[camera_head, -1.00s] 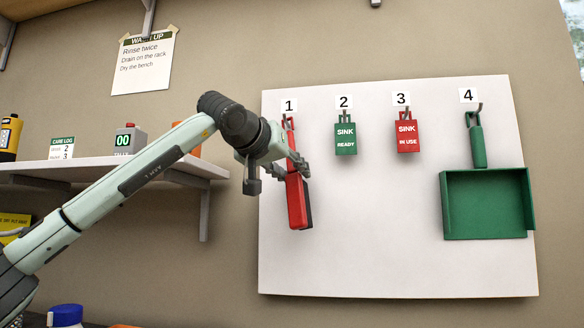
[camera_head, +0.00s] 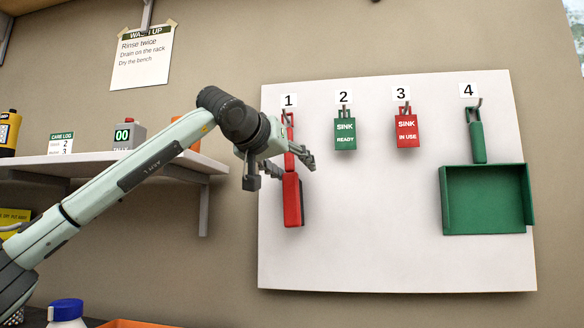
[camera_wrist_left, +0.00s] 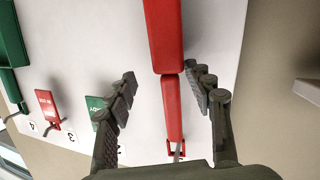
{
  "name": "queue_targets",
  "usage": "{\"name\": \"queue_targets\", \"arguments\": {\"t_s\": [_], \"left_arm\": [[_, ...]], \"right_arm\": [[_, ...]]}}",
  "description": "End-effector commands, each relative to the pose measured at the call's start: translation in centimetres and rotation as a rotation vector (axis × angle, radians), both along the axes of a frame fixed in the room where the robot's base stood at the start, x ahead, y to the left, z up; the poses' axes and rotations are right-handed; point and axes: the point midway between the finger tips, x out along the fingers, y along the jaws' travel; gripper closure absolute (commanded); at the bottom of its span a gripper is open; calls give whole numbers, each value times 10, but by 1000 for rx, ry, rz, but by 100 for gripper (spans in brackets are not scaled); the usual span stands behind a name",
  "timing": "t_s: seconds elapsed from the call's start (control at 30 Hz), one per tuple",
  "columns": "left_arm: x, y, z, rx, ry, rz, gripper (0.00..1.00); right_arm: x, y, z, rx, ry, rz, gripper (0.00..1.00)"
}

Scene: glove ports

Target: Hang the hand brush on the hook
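The red hand brush (camera_head: 292,200) is upright against the white board under label 1, with its block and dark bristles at the bottom. The loop at its handle's top is at hook 1 (camera_head: 288,115) and appears to hang on it. In the left wrist view, the brush (camera_wrist_left: 172,105) shows upside down, its loop end around the hook near the bottom. My left gripper (camera_head: 281,171) is open in front of the handle. In the wrist view the left gripper's fingers (camera_wrist_left: 166,80) stand apart on both sides of the handle, with gaps visible. My right gripper is not in view.
The white board (camera_head: 380,230) also holds a green sign (camera_head: 345,135) on hook 2, a red sign (camera_head: 407,132) on hook 3 and a green dustpan (camera_head: 487,200) on hook 4. A shelf (camera_head: 190,163) stands left of the board.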

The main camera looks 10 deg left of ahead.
Motion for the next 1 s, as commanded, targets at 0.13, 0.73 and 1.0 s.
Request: {"name": "queue_targets", "arguments": {"t_s": [0.13,0.73,1.0], "left_arm": [[0,0,-1,0,1,0,48],[-89,24,20,0,-3,0,48],[-113,30,24,0,1,0,48]], "right_arm": [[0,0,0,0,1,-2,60],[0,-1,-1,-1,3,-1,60],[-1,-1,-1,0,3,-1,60]]}}
